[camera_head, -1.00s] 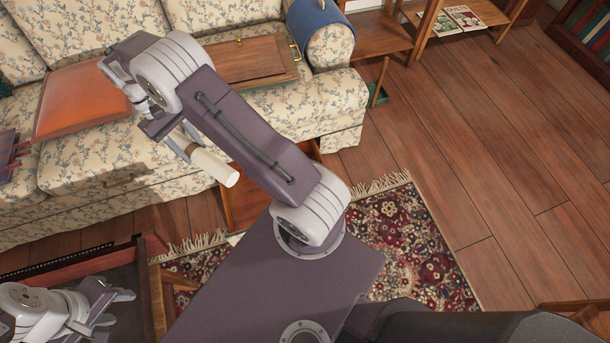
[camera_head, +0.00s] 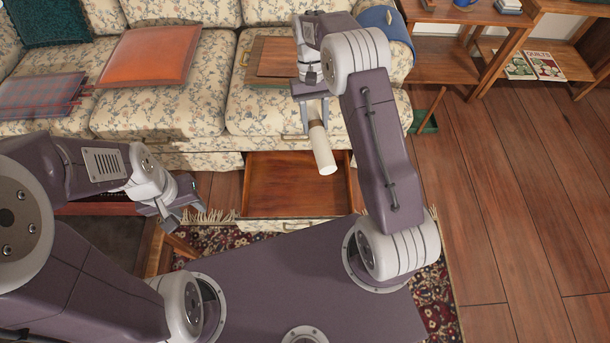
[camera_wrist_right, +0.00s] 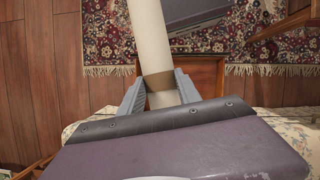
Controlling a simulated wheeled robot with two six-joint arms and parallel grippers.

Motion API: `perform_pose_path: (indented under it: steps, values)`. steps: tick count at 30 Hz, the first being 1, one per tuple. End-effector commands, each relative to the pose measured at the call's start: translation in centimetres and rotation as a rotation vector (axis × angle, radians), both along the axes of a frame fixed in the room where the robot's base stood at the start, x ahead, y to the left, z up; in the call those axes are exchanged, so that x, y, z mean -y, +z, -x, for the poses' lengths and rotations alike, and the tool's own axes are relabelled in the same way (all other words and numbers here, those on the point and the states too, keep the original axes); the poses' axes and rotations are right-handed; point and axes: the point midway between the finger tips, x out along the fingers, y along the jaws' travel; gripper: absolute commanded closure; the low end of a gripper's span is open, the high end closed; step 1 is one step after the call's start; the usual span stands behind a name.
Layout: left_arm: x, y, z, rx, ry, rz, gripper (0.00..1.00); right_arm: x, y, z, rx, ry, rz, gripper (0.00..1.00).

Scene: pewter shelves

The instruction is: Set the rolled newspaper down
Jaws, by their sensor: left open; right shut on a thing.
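The rolled newspaper (camera_head: 322,152) is a pale cream cylinder with a brown band. My right gripper (camera_head: 316,112) is shut on it near the band and holds it in the air, tilted, in front of the sofa. In the right wrist view, the newspaper (camera_wrist_right: 149,32) sits between the two fingers of that gripper (camera_wrist_right: 160,88) and extends away from the palm. My left gripper (camera_head: 180,210) is open and empty, low at the left, apart from the newspaper.
An open, empty-looking wooden drawer (camera_head: 290,207) juts from under the floral sofa (camera_head: 200,113). An orange cushion (camera_head: 150,55) and a wooden panel (camera_head: 270,62) lie on the seat. A patterned rug (camera_head: 215,240) covers the floor; bare floor (camera_head: 500,200) lies at right.

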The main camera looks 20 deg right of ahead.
Motion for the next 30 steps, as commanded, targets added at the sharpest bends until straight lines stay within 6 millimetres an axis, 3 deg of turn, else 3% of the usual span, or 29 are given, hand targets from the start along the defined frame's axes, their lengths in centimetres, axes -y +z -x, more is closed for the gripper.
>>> perform_pose_path:
  steps: [12,17,20,24,30]
  values:
    - [0.0,0.0,0.0,0.0,0.0,0.0,0.57,-4.6,-2.2,-4.2,-0.001,-0.313,-0.001,1.0]
    - [0.0,-0.9,0.0,0.0,0.0,0.0,0.57,-7.0,-4.9,-6.2,-0.003,-0.556,-0.002,1.0]
    - [0.0,-1.7,0.0,0.0,0.0,0.0,0.57,-8.2,-7.3,-7.3,-0.004,-0.734,-0.002,1.0]
    - [0.0,-3.6,0.0,0.0,0.0,0.0,0.57,-8.9,-11.9,-8.5,-0.008,-1.028,-0.001,1.0]
    - [0.0,-6.3,0.0,0.0,0.0,0.0,0.57,-8.0,-19.2,-8.7,-0.012,-1.398,0.005,1.0]
